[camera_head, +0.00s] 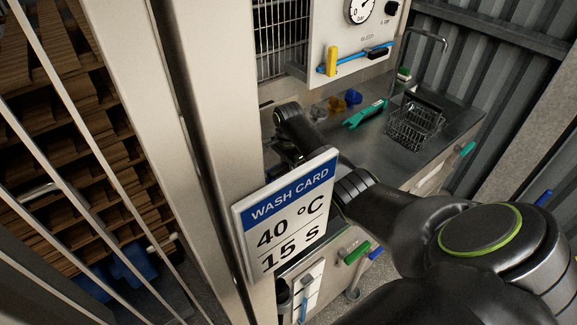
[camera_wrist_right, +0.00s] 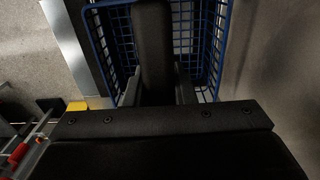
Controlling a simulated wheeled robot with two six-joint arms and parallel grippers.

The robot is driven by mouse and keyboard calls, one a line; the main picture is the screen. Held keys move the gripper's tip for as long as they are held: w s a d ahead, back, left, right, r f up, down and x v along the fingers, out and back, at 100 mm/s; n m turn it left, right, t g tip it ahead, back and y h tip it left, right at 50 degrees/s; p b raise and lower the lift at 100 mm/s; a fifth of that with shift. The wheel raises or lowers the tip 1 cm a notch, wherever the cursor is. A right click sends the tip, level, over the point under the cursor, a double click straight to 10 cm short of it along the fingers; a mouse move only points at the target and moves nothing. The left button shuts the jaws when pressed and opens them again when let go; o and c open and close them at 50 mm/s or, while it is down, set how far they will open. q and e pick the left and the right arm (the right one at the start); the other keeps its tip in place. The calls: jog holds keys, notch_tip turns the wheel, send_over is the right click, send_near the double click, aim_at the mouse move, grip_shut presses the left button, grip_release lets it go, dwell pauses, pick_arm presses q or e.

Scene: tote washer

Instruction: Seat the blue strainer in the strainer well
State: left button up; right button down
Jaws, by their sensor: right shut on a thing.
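In the right wrist view my right gripper (camera_wrist_right: 157,88) is shut on the blue strainer, a blue wire basket (camera_wrist_right: 97,38). A dark bar lies between the fingers and covers the middle of the basket. Blue mesh shows on both sides of it. I cannot make out the strainer well in either view. My left gripper is in neither view.
The wash card (camera_head: 287,213) stands in front of my right arm by a pale post (camera_head: 220,120). The steel counter (camera_head: 375,155) holds a dark wire basket (camera_head: 415,128), a teal tool (camera_head: 365,114) and small coloured pieces. A gauge panel (camera_head: 345,45) is above.

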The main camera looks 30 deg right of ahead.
jog(key=shift+f, duration=0.65)
jog(key=shift+w+f+b, duration=0.1)
jog(key=shift+f+b, duration=0.75)
jog(key=shift+f, duration=0.7)
jog(key=shift+f+b, duration=0.85)
jog(key=shift+f, duration=0.8)
jog(key=shift+f, duration=0.1)
